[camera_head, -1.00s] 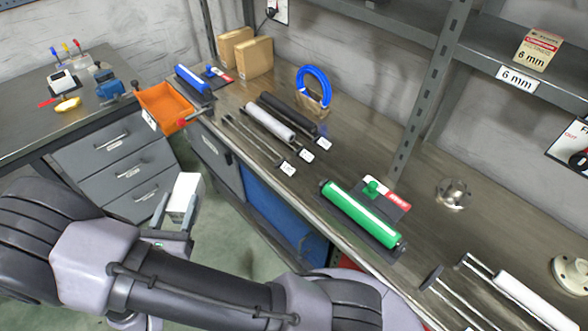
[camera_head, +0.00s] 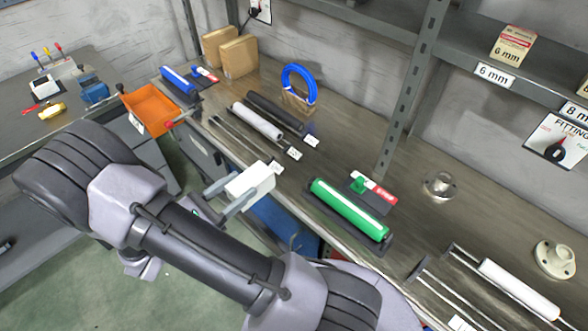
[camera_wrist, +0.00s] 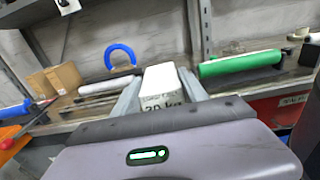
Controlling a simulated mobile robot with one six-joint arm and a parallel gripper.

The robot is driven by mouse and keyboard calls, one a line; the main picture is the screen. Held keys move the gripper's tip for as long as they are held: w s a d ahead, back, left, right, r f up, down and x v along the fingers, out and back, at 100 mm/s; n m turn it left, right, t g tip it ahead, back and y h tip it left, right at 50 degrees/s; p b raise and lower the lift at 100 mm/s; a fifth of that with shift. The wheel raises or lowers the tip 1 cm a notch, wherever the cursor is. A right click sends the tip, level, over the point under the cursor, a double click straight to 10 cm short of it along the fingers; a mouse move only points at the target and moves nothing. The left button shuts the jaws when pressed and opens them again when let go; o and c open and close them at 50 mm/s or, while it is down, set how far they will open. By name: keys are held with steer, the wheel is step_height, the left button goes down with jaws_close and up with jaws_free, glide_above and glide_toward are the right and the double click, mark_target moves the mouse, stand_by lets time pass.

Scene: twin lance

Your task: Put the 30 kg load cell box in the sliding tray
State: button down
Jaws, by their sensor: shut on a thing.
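A white box (camera_head: 252,181), which also shows in the wrist view (camera_wrist: 160,82), is held between the two fingers of my gripper (camera_head: 243,187). Its label in the wrist view ends in "0 kg"; the first digit is hard to read. In the head view the box appears in front of the bench's front edge, left of the green roller. An open orange tray (camera_head: 152,108) with a red knob is at the bench's left end, farther away. It looks empty and is apart from my gripper. I cannot tell for sure that it is the sliding tray.
The bench (camera_head: 330,155) holds a green roller (camera_head: 348,210), a blue roller (camera_head: 178,80), a white roller (camera_head: 257,121), thin rods and a blue ring (camera_head: 299,80). Cardboard boxes (camera_head: 238,56) stand at the back. A shelf post (camera_head: 408,100) rises from the bench.

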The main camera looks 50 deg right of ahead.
steer(key=d+b, duration=0.1)
steer(key=d, duration=0.4)
steer(key=s+d+f+b, duration=0.1)
steer(key=d+b, duration=0.1)
steer(key=d, duration=0.3)
steer(key=d+b, duration=0.1)
steer(key=d, duration=0.4)
steer(key=shift+s+d+f, duration=0.25)
steer(key=f+b, duration=0.3)
steer(key=f, duration=0.1)
steer(key=shift+d, duration=0.25)
steer(key=shift+r, duration=0.3)
steer(key=shift+f, duration=0.25)
steer(key=c, duration=0.6)
jaws_free()
steer(key=shift+r, duration=0.15)
